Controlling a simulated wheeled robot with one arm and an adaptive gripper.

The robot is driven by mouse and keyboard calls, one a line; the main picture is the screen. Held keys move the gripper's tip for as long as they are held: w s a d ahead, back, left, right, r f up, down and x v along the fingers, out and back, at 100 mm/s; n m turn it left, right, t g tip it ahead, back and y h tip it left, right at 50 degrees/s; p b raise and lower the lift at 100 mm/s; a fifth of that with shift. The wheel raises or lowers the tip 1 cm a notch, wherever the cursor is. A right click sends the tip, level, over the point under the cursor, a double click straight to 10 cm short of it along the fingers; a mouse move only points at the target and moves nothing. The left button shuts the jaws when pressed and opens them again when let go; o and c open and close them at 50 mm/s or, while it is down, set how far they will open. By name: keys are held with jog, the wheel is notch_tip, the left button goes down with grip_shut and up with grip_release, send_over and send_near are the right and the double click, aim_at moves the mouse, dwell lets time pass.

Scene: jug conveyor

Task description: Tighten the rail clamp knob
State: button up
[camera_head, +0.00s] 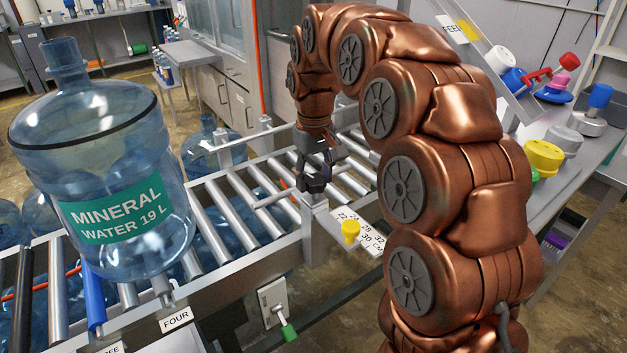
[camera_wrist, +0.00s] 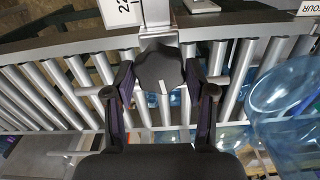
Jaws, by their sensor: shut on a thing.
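The rail clamp knob (camera_wrist: 159,70) is dark and lobed. In the wrist view it sits on top of a grey metal bracket (camera_wrist: 157,15) beside the roller conveyor. My gripper (camera_wrist: 158,78) has one finger on each side of the knob and is shut on it. In the head view my gripper (camera_head: 314,182) points down at the top of the clamp post (camera_head: 316,215) on the conveyor's near side. The knob is mostly hidden there by the fingers. I cannot tell how tight the knob is.
A large water jug (camera_head: 110,165) stands on the rollers (camera_head: 225,215) at left; the wrist view shows a jug (camera_wrist: 290,100) at right. A numbered scale plate (camera_head: 372,238) with a yellow knob (camera_head: 350,231) lies beside the post. A side table (camera_head: 570,185) holds several coloured caps.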

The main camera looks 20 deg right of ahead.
aim_at(314, 178)
jog(key=shift+m, duration=0.6)
jog(key=o, duration=1.2)
jog(key=shift+c, duration=0.2)
jog(key=shift+r, duration=3.75)
